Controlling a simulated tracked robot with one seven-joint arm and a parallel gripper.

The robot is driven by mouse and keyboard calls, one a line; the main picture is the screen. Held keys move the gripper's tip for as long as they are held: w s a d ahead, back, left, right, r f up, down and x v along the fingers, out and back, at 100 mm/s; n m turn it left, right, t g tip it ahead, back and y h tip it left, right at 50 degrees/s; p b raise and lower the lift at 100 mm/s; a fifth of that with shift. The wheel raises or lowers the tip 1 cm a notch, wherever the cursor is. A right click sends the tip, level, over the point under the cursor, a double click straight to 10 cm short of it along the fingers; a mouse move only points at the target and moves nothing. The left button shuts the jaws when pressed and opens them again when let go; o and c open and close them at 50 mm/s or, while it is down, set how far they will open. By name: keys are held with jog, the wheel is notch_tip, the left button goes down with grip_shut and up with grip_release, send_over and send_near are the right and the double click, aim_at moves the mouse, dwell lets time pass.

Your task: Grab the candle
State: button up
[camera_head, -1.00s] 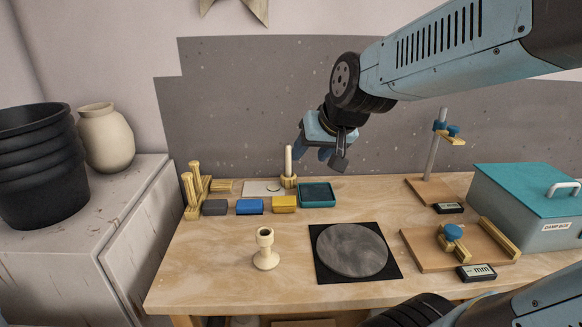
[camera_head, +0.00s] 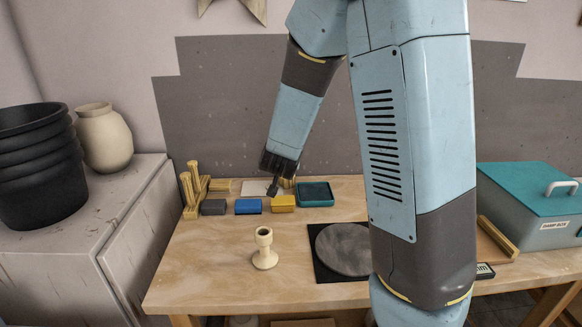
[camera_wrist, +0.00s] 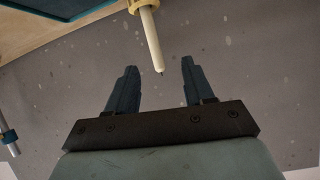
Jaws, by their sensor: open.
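The candle (camera_wrist: 151,40) is a slim cream stick with a dark wick. In the wrist view it rises from a yellowish wooden holder (camera_wrist: 142,4) at the top edge. My gripper (camera_wrist: 158,64) is open and empty. The candle's wick end shows between its two dark fingertips in the picture, but I cannot tell the depth; no contact is visible. In the head view my gripper (camera_head: 274,186) is at the back of the bench and hides the candle. Part of the wooden holder (camera_head: 287,183) shows behind it.
A cream candlestick (camera_head: 264,257) stands empty at the front of the bench. Grey, blue and yellow blocks (camera_head: 248,206) and a teal tray (camera_head: 315,203) lie close by my gripper. Wooden pegs (camera_head: 190,195) stand at left. A dark round slab (camera_head: 343,250) is partly hidden by my arm.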

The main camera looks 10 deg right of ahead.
jog(key=shift+t+h, duration=0.4)
jog(key=shift+h, duration=0.5)
jog(key=shift+s+f+x, duration=0.1)
jog(key=shift+f+x, duration=0.15)
jog(key=shift+x, duration=2.4)
jog(key=shift+s+f+x, duration=0.1)
jog(key=shift+f+x, duration=0.15)
jog(key=shift+x, duration=2.35)
jog(key=shift+s+f+x, duration=0.1)
jog(key=shift+f+x, duration=0.1)
jog(key=shift+x, duration=2.45)
jog(key=shift+a, duration=0.1)
jog(key=shift+c, duration=0.5)
grip_shut()
